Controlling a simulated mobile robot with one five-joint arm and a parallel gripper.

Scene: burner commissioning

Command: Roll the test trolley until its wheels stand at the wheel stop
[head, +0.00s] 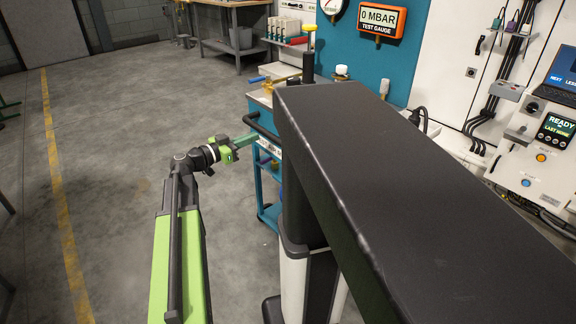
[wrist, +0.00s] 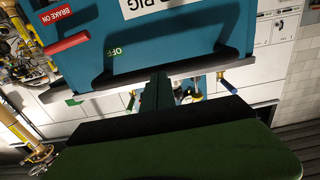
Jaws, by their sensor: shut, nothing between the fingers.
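The teal test trolley (head: 257,172) stands at the centre of the head view, largely hidden behind my dark body parts. In the wrist view its teal panel (wrist: 170,42) fills the top, with a red brake lever (wrist: 67,44) beside the "BRAKE ON" label and a green "OFF" mark lower right. A dark push bar (wrist: 105,82) runs along the panel's lower edge; it also shows in the head view (head: 262,127). My green gripper (head: 243,141) is shut and empty, its fingers (wrist: 157,93) reaching the bar; contact is unclear. The wheel stop is not seen.
A workbench (head: 232,52) stands at the back. A blue wall panel with a "0 MBAR" gauge (head: 382,20) and a white control panel (head: 535,165) stand right. Open floor (head: 125,150) with a yellow line (head: 58,190) lies left.

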